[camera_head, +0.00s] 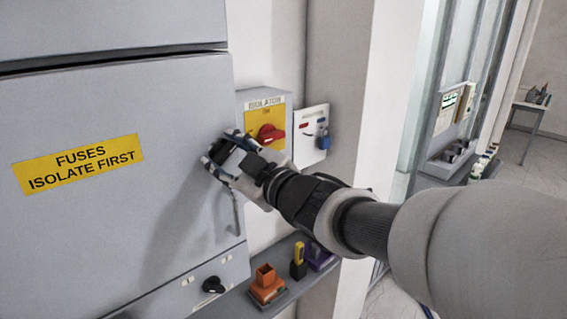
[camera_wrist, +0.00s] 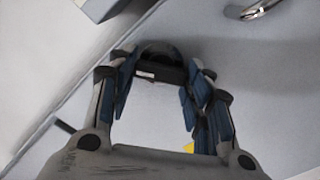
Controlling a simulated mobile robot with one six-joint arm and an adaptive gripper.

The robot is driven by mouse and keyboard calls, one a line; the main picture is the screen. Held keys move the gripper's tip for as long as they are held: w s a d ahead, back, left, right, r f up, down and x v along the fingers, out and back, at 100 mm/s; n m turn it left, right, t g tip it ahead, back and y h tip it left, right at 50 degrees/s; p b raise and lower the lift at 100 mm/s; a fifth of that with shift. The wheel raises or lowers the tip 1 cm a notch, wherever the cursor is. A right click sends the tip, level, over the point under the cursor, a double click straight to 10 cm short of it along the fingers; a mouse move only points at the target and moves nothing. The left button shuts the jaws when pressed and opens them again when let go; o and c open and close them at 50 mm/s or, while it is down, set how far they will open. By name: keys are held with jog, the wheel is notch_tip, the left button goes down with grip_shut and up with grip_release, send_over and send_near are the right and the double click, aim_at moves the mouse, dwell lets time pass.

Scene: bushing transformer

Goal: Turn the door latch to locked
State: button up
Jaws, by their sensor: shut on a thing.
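The fuse cabinet door (camera_head: 110,215) is grey with a yellow "FUSES ISOLATE FIRST" label (camera_head: 79,162). My gripper (camera_head: 219,151) is at the door's right edge, above a metal pull handle (camera_head: 236,212). In the wrist view, the black door latch (camera_wrist: 160,66) sits between the blue-padded fingers of my gripper (camera_wrist: 158,85). The gripper is shut on the latch. The fingers hide much of the latch in the head view, and its exact turn angle cannot be told. The handle also shows in the wrist view (camera_wrist: 268,8).
An isolator box (camera_head: 275,100) with a red rotary knob (camera_head: 268,133) is just right of my gripper. A white panel with a blue padlock (camera_head: 324,140) is beyond it. A shelf below holds an orange block (camera_head: 266,283). A lower panel has a black knob (camera_head: 213,285).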

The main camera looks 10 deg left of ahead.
jog(key=n+b, duration=0.2)
jog(key=n, duration=0.1)
jog(key=n+b, duration=0.2)
jog(key=shift+f+n+b, duration=0.2)
jog(key=shift+n+b, duration=0.2)
jog(key=shift+c, duration=0.2)
jog(key=n+b, duration=0.3)
jog(key=n, duration=0.1)
jog(key=shift+n, duration=0.4)
jog(key=shift+n+b, duration=0.3)
jog(key=o, duration=1.1)
jog(key=shift+s, duration=0.1)
jog(key=v, duration=1.1)
jog(key=shift+s+d, duration=0.25)
jog(key=shift+d, duration=0.1)
